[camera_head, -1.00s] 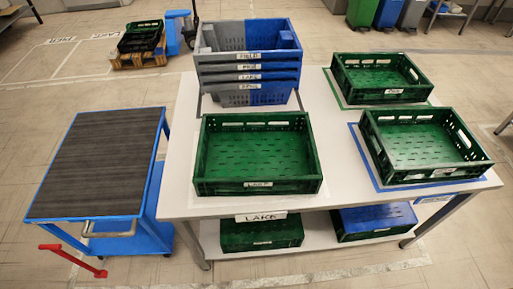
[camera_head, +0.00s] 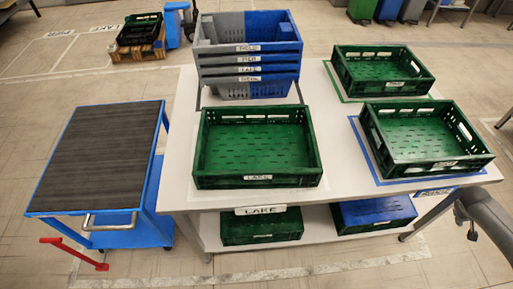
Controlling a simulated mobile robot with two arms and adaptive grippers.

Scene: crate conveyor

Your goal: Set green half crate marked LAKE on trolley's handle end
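The green half crate marked LAKE (camera_head: 258,182) sits upright and empty on the front middle of the white table. The trolley (camera_head: 95,165), left of the table, has a bare dark ribbed top with blue edges. Its metal handle (camera_head: 110,222) is at the near end, with a red pedal (camera_head: 75,254) low on the floor side. My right gripper (camera_head: 464,224) is at the right edge, beside the table's front right corner, apart from every crate; its dark fingertips look spread and empty. My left gripper is not in view.
Stacked grey-and-blue crates (camera_head: 249,68) stand behind the LAKE crate. Two green crates sit at right, one within a green outline (camera_head: 382,72), one within a blue outline (camera_head: 425,138). The lower shelf holds a green crate (camera_head: 262,228) and a blue-topped one (camera_head: 373,213).

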